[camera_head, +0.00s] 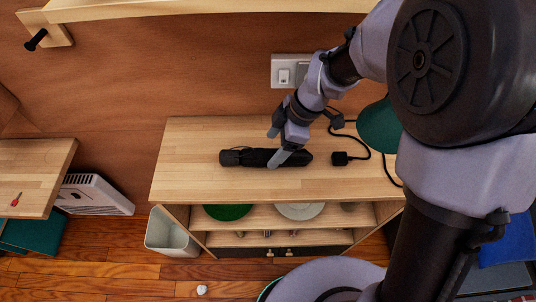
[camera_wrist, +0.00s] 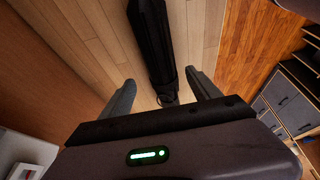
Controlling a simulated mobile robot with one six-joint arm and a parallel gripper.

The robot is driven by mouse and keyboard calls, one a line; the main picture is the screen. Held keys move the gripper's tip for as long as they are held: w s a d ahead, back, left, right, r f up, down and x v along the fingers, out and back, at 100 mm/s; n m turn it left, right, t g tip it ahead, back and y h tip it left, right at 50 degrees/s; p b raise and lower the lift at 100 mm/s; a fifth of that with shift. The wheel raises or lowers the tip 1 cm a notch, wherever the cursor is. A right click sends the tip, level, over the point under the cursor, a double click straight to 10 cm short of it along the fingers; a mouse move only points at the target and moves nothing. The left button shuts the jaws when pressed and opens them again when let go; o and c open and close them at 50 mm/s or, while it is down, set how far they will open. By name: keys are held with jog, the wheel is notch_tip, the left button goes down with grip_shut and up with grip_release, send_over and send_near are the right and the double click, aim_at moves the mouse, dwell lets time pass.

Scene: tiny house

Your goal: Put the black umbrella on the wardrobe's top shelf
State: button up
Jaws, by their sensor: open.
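The black umbrella (camera_head: 248,157) lies folded on the light wooden top of a low shelf unit (camera_head: 190,180), lengthwise from left to right in the head view. My gripper (camera_head: 278,146) is over its right half, with one finger on the far side and the other near its front edge. In the wrist view the umbrella (camera_wrist: 155,45) runs away from between the two open fingers of my gripper (camera_wrist: 160,98). Its near end, with a strap, shows between the fingertips. I cannot tell whether the fingers touch it. The wardrobe is not clearly identifiable in either view.
A black plug and cable (camera_head: 341,158) lie right of the umbrella, by a green lamp shade (camera_head: 378,126). A green plate (camera_head: 228,211) and a white plate (camera_head: 300,210) are on the shelf below. A white bin (camera_head: 168,236) stands at the left. The top's left end is clear.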

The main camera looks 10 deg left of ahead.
aim_at(271, 152)
jog(key=x, duration=0.3)
jog(key=b+x, duration=0.1)
jog(key=shift+s+f, duration=0.2)
jog(key=shift+s, duration=0.1)
jog(key=shift+w+r, duration=0.1)
grip_shut()
